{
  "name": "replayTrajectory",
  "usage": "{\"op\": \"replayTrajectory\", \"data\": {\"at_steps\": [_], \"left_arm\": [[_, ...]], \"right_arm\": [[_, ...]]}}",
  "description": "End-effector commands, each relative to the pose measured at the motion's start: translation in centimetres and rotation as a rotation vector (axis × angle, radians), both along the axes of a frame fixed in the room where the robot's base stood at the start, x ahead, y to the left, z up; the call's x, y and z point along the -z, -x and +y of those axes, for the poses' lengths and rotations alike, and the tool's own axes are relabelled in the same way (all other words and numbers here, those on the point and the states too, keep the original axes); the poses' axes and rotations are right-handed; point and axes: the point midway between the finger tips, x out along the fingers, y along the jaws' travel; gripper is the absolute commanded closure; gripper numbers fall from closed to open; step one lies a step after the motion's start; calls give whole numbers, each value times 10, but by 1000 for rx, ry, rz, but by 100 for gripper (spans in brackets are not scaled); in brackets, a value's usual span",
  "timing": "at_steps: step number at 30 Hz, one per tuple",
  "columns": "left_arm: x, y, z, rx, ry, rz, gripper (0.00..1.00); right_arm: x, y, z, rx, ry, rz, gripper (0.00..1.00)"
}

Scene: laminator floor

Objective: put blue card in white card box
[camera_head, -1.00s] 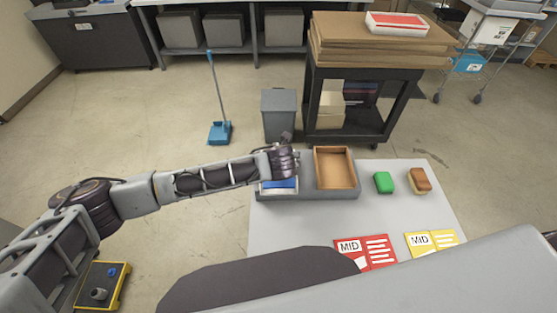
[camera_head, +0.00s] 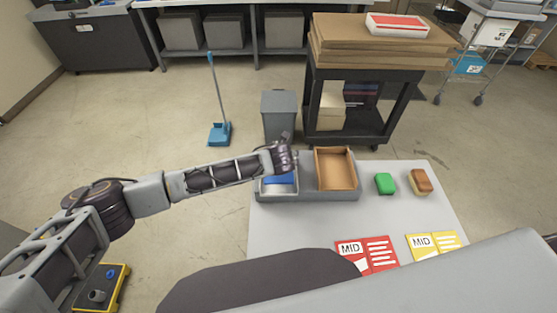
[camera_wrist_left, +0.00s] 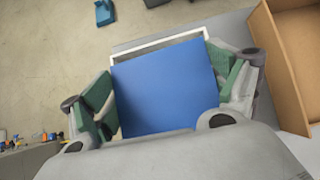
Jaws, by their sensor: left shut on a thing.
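My left gripper (camera_head: 284,160) is over the left side of the grey tray. In the left wrist view its green-padded fingers (camera_wrist_left: 166,92) are shut on the opposite edges of the blue card (camera_wrist_left: 165,90). The blue card (camera_head: 280,179) also shows in the head view, just below my fingers. The white card box (camera_head: 280,191) is beneath it, and its white rim (camera_wrist_left: 160,46) shows behind the card in the left wrist view. Whether the card's lower edge is inside the box cannot be told. My right gripper is not in view.
An open tan box (camera_head: 336,187) stands right beside the white box on the grey tray. A green block (camera_head: 385,184), a brown-yellow sponge (camera_head: 420,182), a red card (camera_head: 367,253) and a yellow card (camera_head: 432,243) lie on the table (camera_head: 300,228). A grey bin (camera_head: 279,115) stands behind.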

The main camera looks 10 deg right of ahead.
Motion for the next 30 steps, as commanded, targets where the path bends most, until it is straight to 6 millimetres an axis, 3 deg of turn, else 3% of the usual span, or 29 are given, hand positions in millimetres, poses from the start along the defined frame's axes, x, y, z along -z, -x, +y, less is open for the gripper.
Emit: {"op": "replayTrajectory", "data": {"at_steps": [15,28,29,30], "left_arm": [[16,-21,-4,0,0,-1,36],[17,-23,-5,0,2,-1,36],[17,-23,-5,-1,1,-1,9],[17,-23,-5,-1,1,-1,4]], "right_arm": [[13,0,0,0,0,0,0],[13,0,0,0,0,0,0],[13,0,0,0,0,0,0],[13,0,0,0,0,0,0]]}}
